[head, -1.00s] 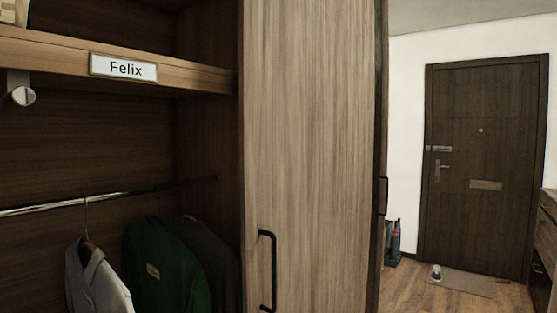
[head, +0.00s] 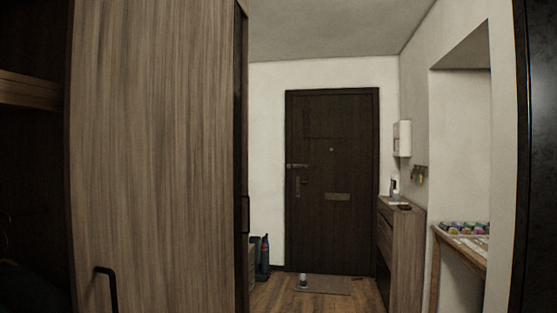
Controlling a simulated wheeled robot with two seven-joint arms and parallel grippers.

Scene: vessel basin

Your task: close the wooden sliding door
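The wooden sliding door (head: 155,150) is a tall light-brown panel at the left of the head view. Its black bar handle (head: 108,288) is low on the panel, cut off by the bottom of the picture. The wardrobe opening (head: 30,180) to the left of the panel is uncovered and dark inside, with a wooden shelf (head: 28,91) partly in view. Neither of my grippers is in view.
A dark entrance door (head: 332,180) stands at the far end, with a mat (head: 325,284) before it. A wooden cabinet (head: 404,255) and a table (head: 462,252) with small colourful items line the right. Wood floor (head: 272,295) is clear ahead.

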